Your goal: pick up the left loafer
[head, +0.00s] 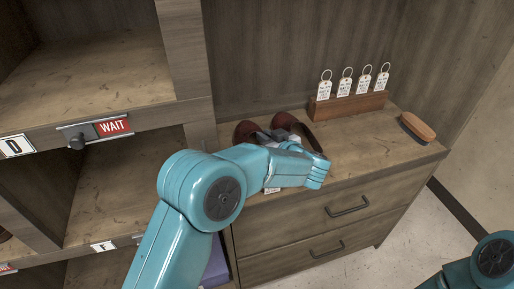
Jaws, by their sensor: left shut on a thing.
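A pair of dark red loafers sits on the wooden cabinet top, toes toward the back panel. The left loafer (246,130) shows its rounded toe; the other loafer (285,120) is just to its right. My left arm reaches across in front and hides most of both shoes. My left gripper (278,136) is down at the shoes, its dark fingers partly hidden, and it is shut on a loafer, which looks to be the left one. The exact grip is hidden. My right gripper is out of view; only part of that arm shows at the bottom right corner.
A wooden rack (347,107) with several white ring tags stands behind and right of the shoes. A brush (418,127) lies at the right end. Cubbies with a red WAIT sign (114,126) stand left. Two drawers (335,222) are below the top.

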